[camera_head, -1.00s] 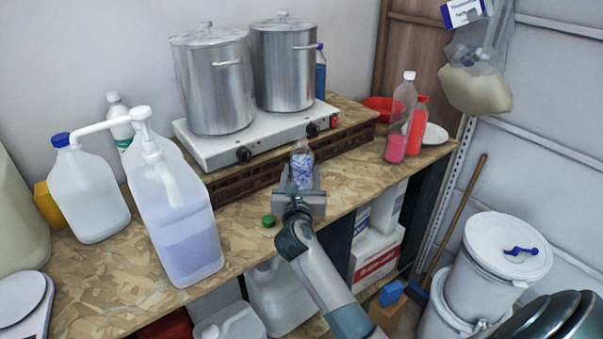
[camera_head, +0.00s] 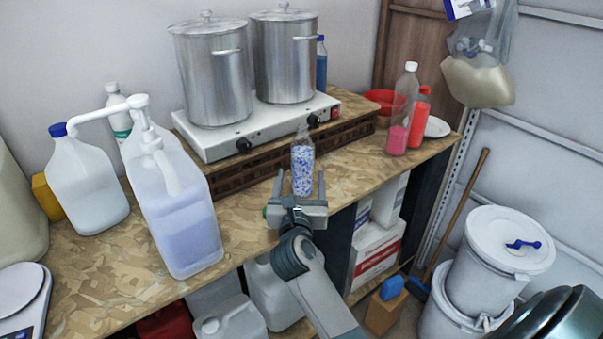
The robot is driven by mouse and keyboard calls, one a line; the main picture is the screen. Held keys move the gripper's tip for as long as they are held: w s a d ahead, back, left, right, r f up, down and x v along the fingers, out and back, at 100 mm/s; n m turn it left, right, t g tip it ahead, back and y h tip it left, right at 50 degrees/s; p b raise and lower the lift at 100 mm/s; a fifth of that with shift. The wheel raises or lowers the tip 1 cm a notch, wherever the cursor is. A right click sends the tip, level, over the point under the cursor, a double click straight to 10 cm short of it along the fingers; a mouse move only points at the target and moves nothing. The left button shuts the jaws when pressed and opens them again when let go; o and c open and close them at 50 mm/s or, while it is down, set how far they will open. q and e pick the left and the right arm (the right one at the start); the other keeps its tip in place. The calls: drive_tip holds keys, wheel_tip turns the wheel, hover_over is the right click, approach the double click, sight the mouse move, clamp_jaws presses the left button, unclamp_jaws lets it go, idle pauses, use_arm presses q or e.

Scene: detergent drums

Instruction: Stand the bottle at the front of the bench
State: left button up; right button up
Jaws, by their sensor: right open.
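The bottle (camera_head: 302,160) is clear with blue-and-white speckled contents. It stands upright near the front edge of the wooden bench (camera_head: 100,270), in front of the hotplate. My right gripper (camera_head: 301,176) is open, its fingers pointing away towards the bottle, one tip to each side of its lower part in the picture. A gap shows on both sides, and the fingers do not appear to touch it. I cannot tell how far the tips reach past it. My left gripper is not in view.
Two steel pots (camera_head: 211,75) stand on the white hotplate (camera_head: 260,130) behind the bottle. A large pump jug (camera_head: 185,225) stands to the left. A bottle with pink liquid (camera_head: 398,135) and a red bottle (camera_head: 418,120) stand to the right. Bare bench lies between.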

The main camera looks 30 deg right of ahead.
drive_tip(key=shift+b+v, duration=0.45)
drive_tip(key=shift+v, duration=2)
